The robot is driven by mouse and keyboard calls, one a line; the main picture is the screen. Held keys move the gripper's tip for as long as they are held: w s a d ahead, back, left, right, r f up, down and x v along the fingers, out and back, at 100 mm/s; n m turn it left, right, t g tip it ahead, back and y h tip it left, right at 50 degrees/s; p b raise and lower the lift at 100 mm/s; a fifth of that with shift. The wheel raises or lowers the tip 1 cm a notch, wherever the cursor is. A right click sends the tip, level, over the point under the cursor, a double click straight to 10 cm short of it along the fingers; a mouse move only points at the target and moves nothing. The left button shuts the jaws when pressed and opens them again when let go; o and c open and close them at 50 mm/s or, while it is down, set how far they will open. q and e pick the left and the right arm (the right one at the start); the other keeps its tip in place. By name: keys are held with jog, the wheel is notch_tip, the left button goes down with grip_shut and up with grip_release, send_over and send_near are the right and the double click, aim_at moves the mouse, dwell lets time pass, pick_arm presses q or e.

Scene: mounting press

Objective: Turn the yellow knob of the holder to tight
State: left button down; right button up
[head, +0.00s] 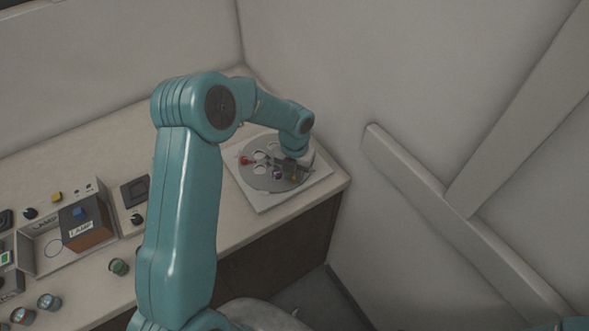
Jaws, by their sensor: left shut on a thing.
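The holder (262,181) is a round grey disc with pale holes, lying on a white square plate (265,204) at the counter's right end. A small yellow knob (294,178) shows at the disc's right side, mostly hidden by my left gripper. My left gripper (290,171) reaches down over that side and is shut, seemingly on the yellow knob; the contact is small and dark. A red knob (245,160) is at the disc's left edge and a purple piece (276,174) is near its front. My right gripper is out of view.
An orange-sided box marked LAMP (88,236) stands in a tray at the left of the counter (110,150), among several small knobs and jars. Walls close in behind and right of the plate. A beige rail (420,185) runs along the right wall.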

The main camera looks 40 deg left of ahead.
pick_arm(q)
jog(key=m+p, duration=0.2)
jog(key=shift+r+p, duration=0.3)
jog(key=shift+f+m+p, duration=0.25)
jog(key=shift+m+p, duration=0.35)
jog(key=shift+p, duration=0.35)
jog(key=c, duration=1)
grip_release()
jog(key=shift+d, duration=0.1)
